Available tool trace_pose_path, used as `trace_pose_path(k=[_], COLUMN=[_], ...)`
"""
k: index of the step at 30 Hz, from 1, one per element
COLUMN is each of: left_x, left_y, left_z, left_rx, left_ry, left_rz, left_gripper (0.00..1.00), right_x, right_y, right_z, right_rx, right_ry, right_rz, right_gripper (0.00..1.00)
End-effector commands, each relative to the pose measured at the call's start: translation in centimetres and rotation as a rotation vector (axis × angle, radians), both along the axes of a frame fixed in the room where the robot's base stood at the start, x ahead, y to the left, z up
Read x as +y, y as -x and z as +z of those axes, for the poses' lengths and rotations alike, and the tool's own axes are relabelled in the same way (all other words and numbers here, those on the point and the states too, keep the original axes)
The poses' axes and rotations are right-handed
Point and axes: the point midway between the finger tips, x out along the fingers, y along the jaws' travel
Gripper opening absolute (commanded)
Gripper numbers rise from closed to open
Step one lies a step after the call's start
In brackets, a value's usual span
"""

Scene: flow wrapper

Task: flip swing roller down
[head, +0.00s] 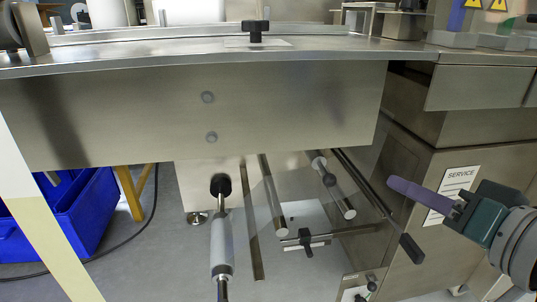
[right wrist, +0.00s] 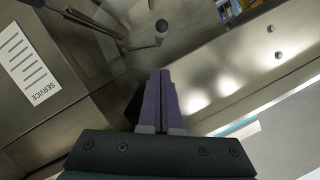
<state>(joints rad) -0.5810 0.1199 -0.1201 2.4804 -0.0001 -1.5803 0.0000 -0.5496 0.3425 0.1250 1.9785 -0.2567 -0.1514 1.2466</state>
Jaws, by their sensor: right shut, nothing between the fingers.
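Several bars and rollers hang below the machine's steel panel in the head view. They include a metal roller (head: 331,188) with a pale round end, a long dark bar (head: 368,190) with a black end grip (head: 411,248), and another roller (head: 272,197) to their left. I cannot tell for sure which is the swing roller. My right gripper (head: 393,184) is shut and empty, its purple fingers pointing left, to the right of the dark bar. My left gripper is not in view.
A steel cabinet with a SERVICE label (head: 453,193) stands behind my right gripper. The steel panel (head: 290,105) and tabletop edge overhang the rollers. A white roll on a shaft (head: 221,245) stands left of them. A blue crate (head: 65,210) is at the far left.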

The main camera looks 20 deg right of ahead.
Motion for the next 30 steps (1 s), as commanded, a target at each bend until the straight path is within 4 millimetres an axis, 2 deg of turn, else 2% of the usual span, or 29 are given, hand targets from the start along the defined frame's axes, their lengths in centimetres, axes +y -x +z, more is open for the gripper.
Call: trace_pose_path(k=[3,12,15,18,30], left_x=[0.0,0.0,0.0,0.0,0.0], left_y=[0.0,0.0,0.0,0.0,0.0], left_z=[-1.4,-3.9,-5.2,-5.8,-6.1], left_rx=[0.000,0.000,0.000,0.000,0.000], left_ry=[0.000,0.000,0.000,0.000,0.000], left_rz=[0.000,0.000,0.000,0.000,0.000], left_gripper=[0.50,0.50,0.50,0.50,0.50], right_x=[-0.2,-0.7,0.1,0.5,1.0], right_y=[-2.4,-8.3,-9.1,-9.7,-10.2], right_z=[-0.9,-2.3,-3.9,-4.6,-5.0], right_rx=[-0.005,-0.004,-0.001,0.000,0.001], right_ry=[0.004,0.006,0.000,0.000,0.001], right_rz=[0.002,-0.001,-0.001,-0.001,-0.001], right_gripper=[0.00,0.00,0.00,0.00,0.00])
